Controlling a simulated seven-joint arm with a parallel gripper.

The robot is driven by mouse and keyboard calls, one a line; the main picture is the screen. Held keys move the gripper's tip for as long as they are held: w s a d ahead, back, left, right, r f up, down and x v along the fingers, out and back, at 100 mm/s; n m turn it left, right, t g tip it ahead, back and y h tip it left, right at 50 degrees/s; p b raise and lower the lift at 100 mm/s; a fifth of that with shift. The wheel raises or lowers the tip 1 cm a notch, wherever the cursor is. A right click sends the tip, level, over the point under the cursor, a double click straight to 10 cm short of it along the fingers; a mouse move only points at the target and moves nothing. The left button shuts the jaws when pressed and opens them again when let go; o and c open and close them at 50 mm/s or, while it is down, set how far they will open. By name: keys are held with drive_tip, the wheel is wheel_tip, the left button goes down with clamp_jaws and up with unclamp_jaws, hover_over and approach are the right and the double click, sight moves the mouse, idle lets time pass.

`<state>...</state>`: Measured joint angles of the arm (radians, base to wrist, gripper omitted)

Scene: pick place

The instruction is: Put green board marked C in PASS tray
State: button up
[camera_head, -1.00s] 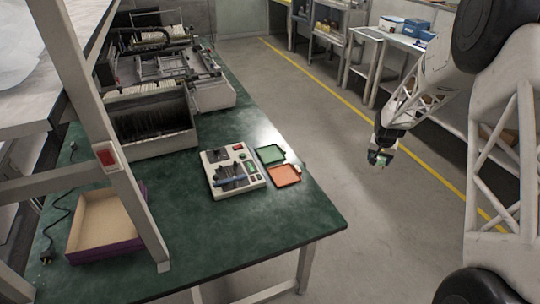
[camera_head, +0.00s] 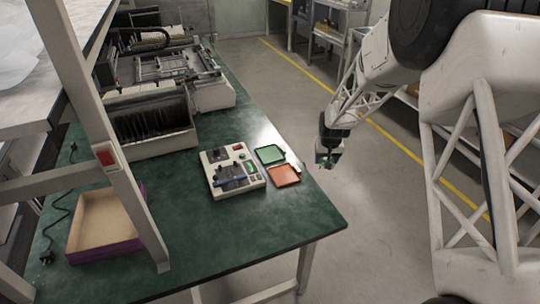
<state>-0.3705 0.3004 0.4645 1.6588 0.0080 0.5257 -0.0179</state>
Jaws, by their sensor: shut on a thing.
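My gripper (camera_head: 328,161) hangs in the air just past the right edge of the green table, right of the two small trays. It is shut on a small board, of which only a bit of green shows; its marking cannot be read. A green tray (camera_head: 270,155) and an orange-red tray (camera_head: 285,175) lie side by side near the table's right edge. Labels on the trays are too small to read. Both trays look empty.
A pale test device (camera_head: 258,181) with dark parts stands left of the trays. A board rack (camera_head: 150,138) and machine stand behind it. A purple-edged box (camera_head: 138,229) lies at front left, near a grey post (camera_head: 133,205). The table's front right is clear.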

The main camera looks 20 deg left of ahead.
drive_tip(key=s+a+n, duration=0.1)
drive_tip(key=s+a, duration=0.2)
drive_tip(key=a, duration=0.2)
drive_tip(key=s+a+n, duration=0.2)
drive_tip(key=s+a, duration=0.2)
drive_tip(key=a, duration=0.1)
drive_tip(key=s+a+n, duration=0.1)
drive_tip(key=s+a, duration=0.3)
drive_tip(key=a, duration=0.1)
drive_tip(key=shift+a+n+y, duration=0.1)
drive_tip(key=shift+n+y, duration=0.2)
drive_tip(key=shift+y, duration=0.1)
drive_tip(key=shift+w, duration=0.1)
hover_over(270, 154)
drive_tip(key=shift+f, duration=0.7)
drive_tip(key=shift+s+d, duration=0.2)
drive_tip(key=shift+s+d+x, duration=0.1)
drive_tip(key=shift+s+x, duration=0.05)
drive_tip(key=shift+x, duration=0.7)
drive_tip(key=shift+s+d+x, duration=0.15)
drive_tip(key=shift+x, duration=0.7)
drive_tip(key=shift+f, duration=0.3)
drive_tip(key=o, duration=0.5)
drive_tip(key=shift+r, duration=0.1)
drive_tip(key=shift+w+v, duration=0.2)
drive_tip(key=shift+v, duration=5.85)
